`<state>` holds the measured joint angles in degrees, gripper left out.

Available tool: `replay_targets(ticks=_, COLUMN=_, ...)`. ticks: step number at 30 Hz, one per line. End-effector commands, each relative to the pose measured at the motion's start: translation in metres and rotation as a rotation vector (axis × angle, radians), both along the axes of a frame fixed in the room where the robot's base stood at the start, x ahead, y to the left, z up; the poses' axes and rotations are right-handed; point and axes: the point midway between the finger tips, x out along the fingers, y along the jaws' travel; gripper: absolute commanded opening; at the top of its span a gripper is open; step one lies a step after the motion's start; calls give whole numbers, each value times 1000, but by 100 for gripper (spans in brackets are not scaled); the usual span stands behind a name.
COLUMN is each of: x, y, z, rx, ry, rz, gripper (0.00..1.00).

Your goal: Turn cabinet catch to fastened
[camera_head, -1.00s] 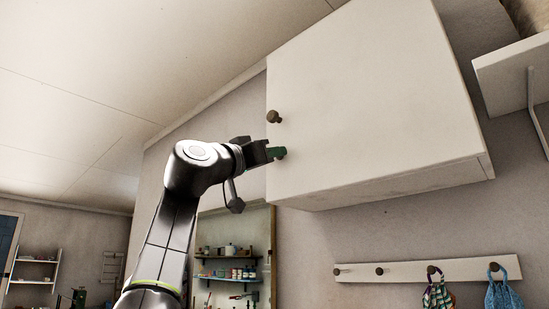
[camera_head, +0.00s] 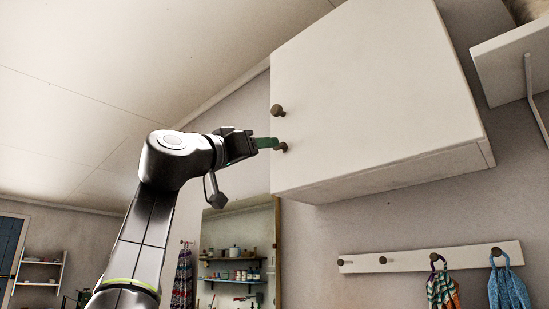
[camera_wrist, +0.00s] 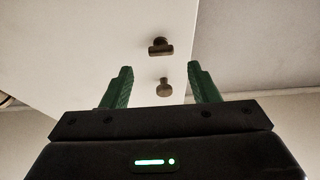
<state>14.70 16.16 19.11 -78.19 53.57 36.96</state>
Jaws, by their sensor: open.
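The cabinet catch (camera_head: 283,148) is a small brown piece low on the left side of the white cabinet door (camera_head: 375,90). In the wrist view the catch (camera_wrist: 160,47) looks like a short bar lying crosswise. A round brown knob (camera_head: 278,110) is above it in the head view; this knob (camera_wrist: 164,88) appears below the catch in the wrist view. My gripper (camera_head: 277,143) is at the catch from the left. Its green fingers (camera_wrist: 160,70) are open with nothing between them. They point toward the catch, and I cannot tell whether they touch it.
A peg rail (camera_head: 430,258) with hanging cloths (camera_head: 508,289) is below the cabinet on the right. A bracketed shelf (camera_head: 515,60) is at the upper right. Shelves with jars (camera_head: 235,265) show at the lower middle.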

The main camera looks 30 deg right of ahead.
Motion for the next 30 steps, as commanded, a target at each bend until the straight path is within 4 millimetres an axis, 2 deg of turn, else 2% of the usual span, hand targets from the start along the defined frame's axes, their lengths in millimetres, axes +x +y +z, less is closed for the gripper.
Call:
replay_targets(ticks=1, x=-2, y=10, z=-9, rx=0, ry=0, rz=5, gripper=55)
replay_targets(ticks=6, x=-11, y=38, z=-20, rx=0, ry=-1, rz=5, gripper=55)
replay_targets(ticks=12, x=-17, y=60, z=-27, rx=0, ry=0, rz=4, gripper=55)
replay_targets(ticks=18, x=-20, y=69, z=-30, rx=0, ry=0, rz=1, gripper=55)
replay_targets(ticks=30, x=-20, y=68, z=-29, rx=0, ry=0, rz=0, gripper=55)
